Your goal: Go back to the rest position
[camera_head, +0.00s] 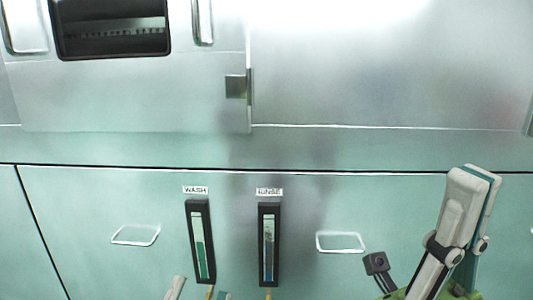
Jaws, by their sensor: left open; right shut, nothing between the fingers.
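My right gripper (476,175) stands at the lower right, with its pale grey and teal fingers pointing up. Its fingers are together and hold nothing. My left gripper (198,292) shows only as fingertips at the bottom edge, below the WASH gauge. The tips are apart, and I see nothing between them. The rest of the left gripper is out of the frame. Both grippers appear in front of a metal machine front (90,200).
The machine has a dark window (112,28) at the upper left and a latch (237,87) beside a door seam. The WASH gauge (201,240) and RINSE gauge (268,243) are between two recessed handles (135,235) (340,242). No loose objects show.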

